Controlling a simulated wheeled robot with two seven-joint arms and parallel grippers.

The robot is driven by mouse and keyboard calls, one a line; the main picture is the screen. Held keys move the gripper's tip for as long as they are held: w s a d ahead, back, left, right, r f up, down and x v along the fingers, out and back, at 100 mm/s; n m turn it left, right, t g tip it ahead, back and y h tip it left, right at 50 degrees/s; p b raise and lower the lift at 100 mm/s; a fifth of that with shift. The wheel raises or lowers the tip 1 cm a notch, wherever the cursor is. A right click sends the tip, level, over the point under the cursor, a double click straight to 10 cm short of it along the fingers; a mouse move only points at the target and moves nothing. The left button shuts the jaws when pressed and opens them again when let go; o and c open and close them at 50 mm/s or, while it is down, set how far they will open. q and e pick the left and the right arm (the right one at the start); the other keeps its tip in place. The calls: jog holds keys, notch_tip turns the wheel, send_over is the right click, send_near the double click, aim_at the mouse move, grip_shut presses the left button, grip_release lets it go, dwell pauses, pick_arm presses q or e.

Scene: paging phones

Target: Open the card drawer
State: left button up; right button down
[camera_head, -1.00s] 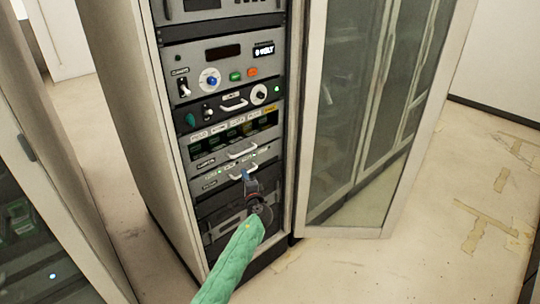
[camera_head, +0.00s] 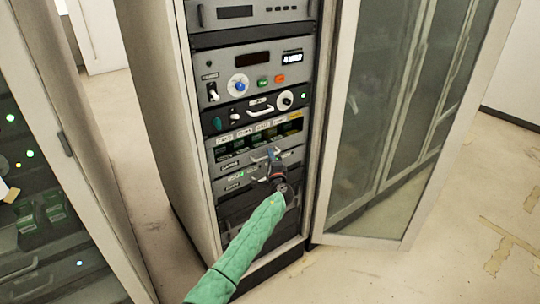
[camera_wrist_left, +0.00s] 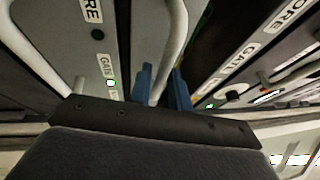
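The card drawer (camera_head: 230,157) is a grey panel in the open rack, under a row of labelled cards, and looks shut. Its pale bar handle (camera_wrist_left: 174,45) shows in the left wrist view. My left gripper (camera_head: 271,153), on the green-sleeved arm, is at this handle. In the left wrist view its two blue fingers (camera_wrist_left: 162,88) stand apart, one on each side of the bar. A narrow gap shows beside the bar, and a firm hold is not visible. The gripper hides part of the panels below. My right gripper is not in view.
A second panel with its own pale handle (camera_wrist_left: 30,55) lies just below. A control panel with a white handle (camera_head: 260,112) sits above. The rack's glass door (camera_head: 385,120) stands open at the right. Another cabinet (camera_head: 62,150) is close at the left.

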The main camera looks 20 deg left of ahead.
pick_arm(q)
jog(key=shift+w+a, duration=0.15)
jog(key=shift+w, duration=0.1)
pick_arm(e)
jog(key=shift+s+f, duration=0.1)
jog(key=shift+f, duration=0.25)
pick_arm(q)
jog(key=shift+c, duration=0.2)
grip_shut()
jog(key=shift+s+f, duration=0.1)
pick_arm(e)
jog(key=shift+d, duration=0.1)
